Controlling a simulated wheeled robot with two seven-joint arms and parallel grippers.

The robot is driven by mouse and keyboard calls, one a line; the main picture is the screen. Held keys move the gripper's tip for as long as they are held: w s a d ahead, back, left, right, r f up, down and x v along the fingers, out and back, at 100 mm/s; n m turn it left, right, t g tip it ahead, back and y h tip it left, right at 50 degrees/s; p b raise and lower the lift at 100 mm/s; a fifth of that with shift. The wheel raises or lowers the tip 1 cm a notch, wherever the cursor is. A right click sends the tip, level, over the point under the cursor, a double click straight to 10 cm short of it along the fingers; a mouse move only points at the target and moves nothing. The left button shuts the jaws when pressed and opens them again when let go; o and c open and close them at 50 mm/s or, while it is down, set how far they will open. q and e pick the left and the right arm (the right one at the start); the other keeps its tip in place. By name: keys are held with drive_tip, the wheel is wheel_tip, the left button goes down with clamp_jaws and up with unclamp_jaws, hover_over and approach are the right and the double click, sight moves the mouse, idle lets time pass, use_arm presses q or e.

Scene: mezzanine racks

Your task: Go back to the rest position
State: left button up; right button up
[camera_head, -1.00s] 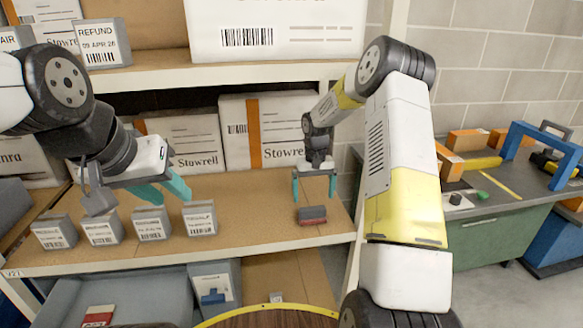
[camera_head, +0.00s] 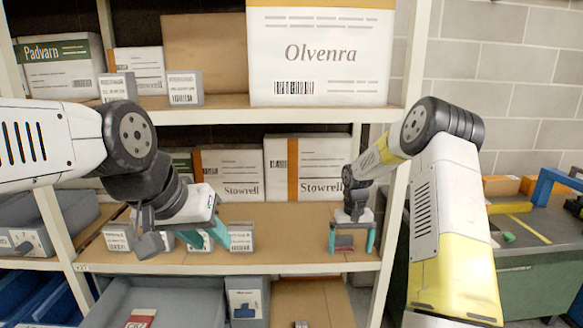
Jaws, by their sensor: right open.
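My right gripper (camera_head: 352,246) points down over the right end of the middle shelf (camera_head: 290,243). Its teal fingers are apart. A small dark-red and grey item (camera_head: 343,242) shows between them on the shelf; I cannot tell whether the fingers are level with it or above it. My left gripper (camera_head: 205,238) hangs at the left, in front of a row of small grey labelled boxes (camera_head: 241,238), and partly hides them. Its teal fingers look apart, with nothing seen between them.
Large Stowrell cartons (camera_head: 307,168) stand at the back of the middle shelf. A big Olvenra carton (camera_head: 320,55) is on the upper shelf. Grey bins (camera_head: 165,295) sit below. A rack post (camera_head: 398,215) is right of my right gripper, with a green workbench (camera_head: 535,275) beyond.

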drive_tip(key=s+a+r+t, duration=0.1)
drive_tip(key=s+r, duration=0.6)
drive_tip(key=r, duration=0.3)
drive_tip(key=s+a+r+t, duration=0.1)
drive_tip(key=s+r+t, duration=0.1)
drive_tip(key=s+r, duration=0.65)
drive_tip(key=s+a+r+t+y, duration=0.1)
drive_tip(key=s+r, duration=0.3)
drive_tip(key=s, duration=0.5)
drive_tip(key=s+a+r+t+y, duration=0.1)
drive_tip(key=s+r, duration=0.3)
drive_tip(key=s, duration=0.4)
drive_tip(key=shift+s+a+t, duration=0.4)
drive_tip(key=shift+t, duration=0.2)
drive_tip(key=shift+r, duration=0.1)
